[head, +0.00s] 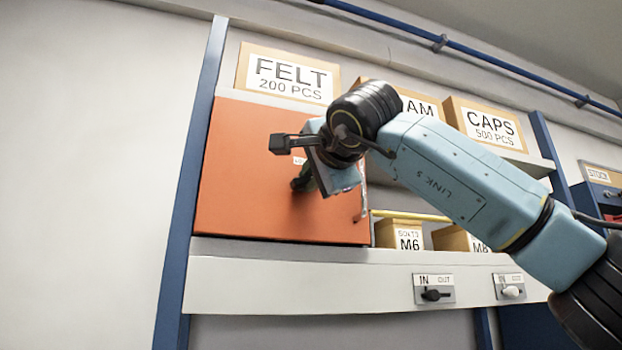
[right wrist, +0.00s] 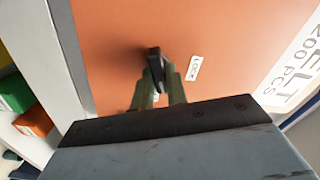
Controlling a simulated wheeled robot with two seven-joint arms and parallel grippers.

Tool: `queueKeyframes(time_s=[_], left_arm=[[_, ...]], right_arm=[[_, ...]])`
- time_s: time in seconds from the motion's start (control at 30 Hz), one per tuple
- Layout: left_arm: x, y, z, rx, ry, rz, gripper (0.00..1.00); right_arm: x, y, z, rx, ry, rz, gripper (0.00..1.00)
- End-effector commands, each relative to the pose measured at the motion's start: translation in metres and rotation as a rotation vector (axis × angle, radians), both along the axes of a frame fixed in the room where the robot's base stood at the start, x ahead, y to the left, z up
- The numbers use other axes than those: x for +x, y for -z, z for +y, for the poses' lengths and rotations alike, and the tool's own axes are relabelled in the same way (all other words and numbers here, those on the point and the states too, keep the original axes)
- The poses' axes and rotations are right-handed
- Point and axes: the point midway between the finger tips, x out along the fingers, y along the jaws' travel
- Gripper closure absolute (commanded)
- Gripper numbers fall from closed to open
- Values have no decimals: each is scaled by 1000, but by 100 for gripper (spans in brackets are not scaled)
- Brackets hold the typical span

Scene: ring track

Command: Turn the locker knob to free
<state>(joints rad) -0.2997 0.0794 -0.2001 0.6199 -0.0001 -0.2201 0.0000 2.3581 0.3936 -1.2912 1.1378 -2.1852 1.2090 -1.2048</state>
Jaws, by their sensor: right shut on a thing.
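The orange locker door (head: 245,190) fills the middle left of the head view and also backs the right wrist view (right wrist: 110,40). Its black knob (right wrist: 155,62) stands out from the door in the right wrist view, beside a small white LOCK label (right wrist: 194,68). My right gripper (right wrist: 157,85) has its two greenish fingers shut on the knob, one on each side. In the head view my right gripper (head: 306,181) is at the door, and my wrist partly hides the label. The knob's exact angle is hard to tell. My left gripper is not in view.
Cardboard boxes marked FELT (head: 290,80) and CAPS (head: 490,122) stand on the shelf above. M6 (head: 400,233) and M8 boxes sit right of the door. Two IN/OUT switches (head: 433,290) are on the white rail below. Blue posts (head: 190,200) flank the shelf.

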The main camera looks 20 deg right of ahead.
Motion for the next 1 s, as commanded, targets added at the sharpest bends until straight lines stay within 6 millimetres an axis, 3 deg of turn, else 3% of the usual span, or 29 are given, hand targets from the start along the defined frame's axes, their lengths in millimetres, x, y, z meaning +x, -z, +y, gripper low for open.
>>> queueKeyframes(time_s=[0.5,1.0], left_arm=[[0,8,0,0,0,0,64],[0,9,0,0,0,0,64]], right_arm=[[0,2,-1,335,2,10,100],[0,1,-1,396,2,12,100]])
